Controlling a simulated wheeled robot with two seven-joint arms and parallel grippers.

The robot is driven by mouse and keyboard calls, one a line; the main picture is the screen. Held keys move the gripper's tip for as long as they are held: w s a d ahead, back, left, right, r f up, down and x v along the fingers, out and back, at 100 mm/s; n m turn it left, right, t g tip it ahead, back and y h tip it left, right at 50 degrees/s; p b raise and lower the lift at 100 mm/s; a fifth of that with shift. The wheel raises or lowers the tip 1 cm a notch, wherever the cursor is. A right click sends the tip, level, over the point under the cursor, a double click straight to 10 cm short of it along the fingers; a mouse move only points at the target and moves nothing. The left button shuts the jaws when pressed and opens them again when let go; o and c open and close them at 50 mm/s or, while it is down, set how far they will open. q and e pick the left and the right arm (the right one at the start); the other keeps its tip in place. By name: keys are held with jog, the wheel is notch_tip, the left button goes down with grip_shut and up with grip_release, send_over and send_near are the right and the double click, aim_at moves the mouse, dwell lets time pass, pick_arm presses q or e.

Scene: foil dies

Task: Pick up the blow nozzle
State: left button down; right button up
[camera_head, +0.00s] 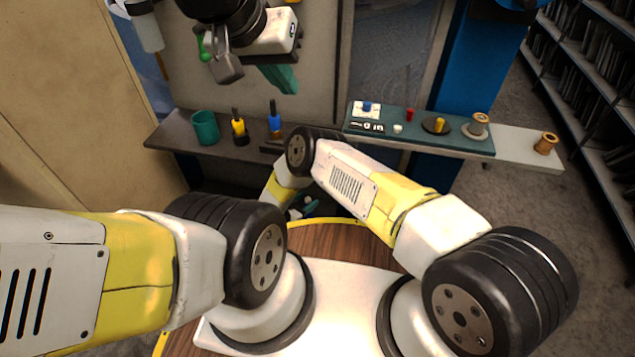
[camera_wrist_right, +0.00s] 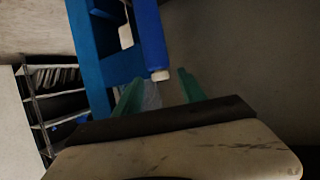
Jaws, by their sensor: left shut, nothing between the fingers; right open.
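I cannot tell for sure which object is the blow nozzle. A yellow tool with a dark top (camera_head: 238,127) and a blue tool with a dark tip (camera_head: 275,122) stand upright on the dark shelf. My left gripper (camera_head: 285,82), with green fingers, is shut and empty, high above that shelf. My right gripper (camera_head: 307,208) is low, largely hidden behind my right arm. In the right wrist view its green fingers (camera_wrist_right: 158,92) are apart, with nothing held. A blue cylinder with a pale tip (camera_wrist_right: 152,40) shows beyond them; its distance is unclear.
A teal cup (camera_head: 205,127) stands left of the tools. A green mat (camera_head: 468,142) on the pale shelf at right bears small parts and a spool (camera_head: 478,124). Another spool (camera_head: 545,143) stands further right. A round wooden top (camera_head: 345,243) lies below.

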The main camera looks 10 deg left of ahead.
jog(key=x, duration=0.4)
jog(key=shift+w+f, duration=0.3)
grip_shut()
dwell(1.1)
